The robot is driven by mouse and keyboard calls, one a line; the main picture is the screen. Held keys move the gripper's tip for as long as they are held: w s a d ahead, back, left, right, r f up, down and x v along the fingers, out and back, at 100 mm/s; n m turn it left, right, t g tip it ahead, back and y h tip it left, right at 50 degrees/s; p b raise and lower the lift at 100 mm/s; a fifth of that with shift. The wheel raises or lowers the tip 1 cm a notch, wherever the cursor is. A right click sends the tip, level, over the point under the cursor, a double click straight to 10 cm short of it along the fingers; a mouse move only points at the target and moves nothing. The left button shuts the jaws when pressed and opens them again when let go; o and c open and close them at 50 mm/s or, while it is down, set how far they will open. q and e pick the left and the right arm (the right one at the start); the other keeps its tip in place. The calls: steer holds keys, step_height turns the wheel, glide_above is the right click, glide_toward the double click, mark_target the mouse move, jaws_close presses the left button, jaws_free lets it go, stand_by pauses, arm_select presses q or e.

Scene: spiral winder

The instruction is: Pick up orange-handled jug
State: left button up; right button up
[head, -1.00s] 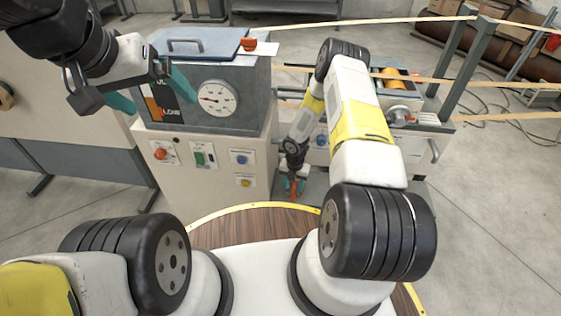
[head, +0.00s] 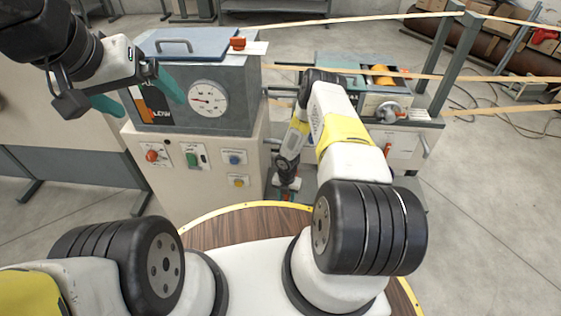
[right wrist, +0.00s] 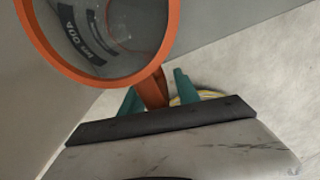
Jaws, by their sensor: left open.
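The orange-handled jug (right wrist: 112,34) fills the top of the right wrist view, with an orange rim, a clear body and dark printed markings. Its orange handle (right wrist: 152,90) runs between the two teal fingers of my right gripper (right wrist: 158,96). Whether both fingers press on the handle is not clear. In the head view my right gripper (head: 287,195) is low beside the cabinet, with a bit of orange at it; most of the jug is hidden there. My left gripper (head: 138,92) is open and empty in front of the gauge box.
A grey gauge box (head: 212,70) stands on a white control cabinet (head: 205,205) with buttons. A winder machine (head: 390,110) stands to its right, with pale strips stretched across. Open floor (head: 490,220) lies at the right.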

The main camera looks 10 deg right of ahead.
jaws_close()
stand_by(1.2)
